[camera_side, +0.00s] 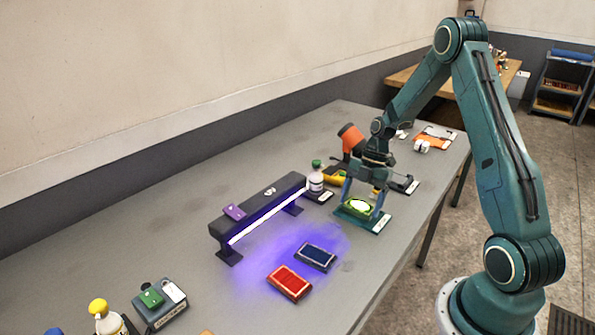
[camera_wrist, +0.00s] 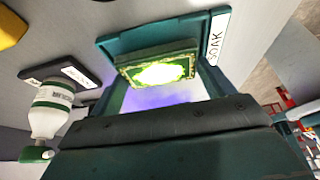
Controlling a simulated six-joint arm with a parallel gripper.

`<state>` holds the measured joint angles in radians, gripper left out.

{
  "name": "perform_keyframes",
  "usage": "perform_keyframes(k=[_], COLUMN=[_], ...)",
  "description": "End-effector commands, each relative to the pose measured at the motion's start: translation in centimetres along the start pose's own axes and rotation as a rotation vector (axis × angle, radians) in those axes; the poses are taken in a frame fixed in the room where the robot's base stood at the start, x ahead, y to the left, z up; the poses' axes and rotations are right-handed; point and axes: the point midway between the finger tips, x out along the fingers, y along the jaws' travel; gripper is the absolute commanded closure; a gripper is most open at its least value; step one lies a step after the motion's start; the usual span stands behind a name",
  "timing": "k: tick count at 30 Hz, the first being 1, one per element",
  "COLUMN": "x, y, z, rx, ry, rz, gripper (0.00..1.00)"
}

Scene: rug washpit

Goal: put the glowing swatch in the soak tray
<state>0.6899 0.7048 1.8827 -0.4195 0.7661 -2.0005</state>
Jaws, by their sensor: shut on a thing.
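The green swatch (camera_side: 358,206) has a bright yellow-green glow at its middle. My gripper (camera_side: 361,203) is shut on it, with a finger on each side. In the wrist view the swatch (camera_wrist: 158,72) shows between the fingers, with a patterned border. The teal soak tray (camera_side: 379,226) is right under it in the side view. In the wrist view the tray (camera_wrist: 108,43) lies behind the swatch, with a white SOAK label at its right. The swatch is low over the tray; I cannot tell whether it touches the bottom.
Red (camera_side: 289,282) and dark blue (camera_side: 316,256) swatches lie in front. A green-capped bottle (camera_side: 315,180) stands left of the tray.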

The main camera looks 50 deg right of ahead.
Motion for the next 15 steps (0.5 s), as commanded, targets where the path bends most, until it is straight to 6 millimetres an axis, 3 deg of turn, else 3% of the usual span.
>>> perform_keyframes(k=[15], x=[0.71], y=[0.0], z=[0.28], rx=[0.0], ry=[0.0], rz=[0.0], gripper=[0.42])
